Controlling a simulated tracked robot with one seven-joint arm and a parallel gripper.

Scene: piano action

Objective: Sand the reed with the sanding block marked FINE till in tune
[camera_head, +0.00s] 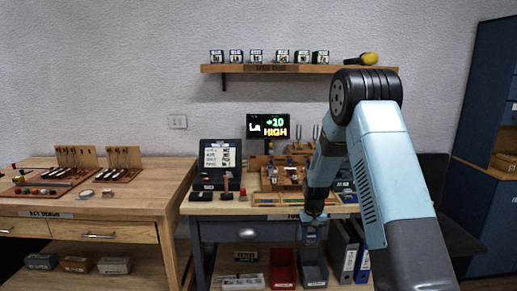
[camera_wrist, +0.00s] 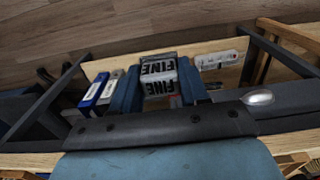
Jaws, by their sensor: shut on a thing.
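My gripper (camera_head: 313,232) hangs low in front of the tuning bench's front edge, right of its drawer. In the wrist view my gripper (camera_wrist: 158,90) is shut on the sanding block (camera_wrist: 158,68), which sits between the two blue fingers. The block is grey-white, and the word FINE shows twice on it in black letters. A tuner display (camera_head: 268,127) at the back of the bench shows "La", a green number that looks like +20, and HIGH in orange. A wooden fixture with small metal parts (camera_head: 288,174) stands on the bench; I cannot make out the reed.
The open dark case (camera_head: 217,165) stands left of the display. The key bench (camera_head: 95,205) stands left. A shelf (camera_head: 270,69) holds several small boxes above.

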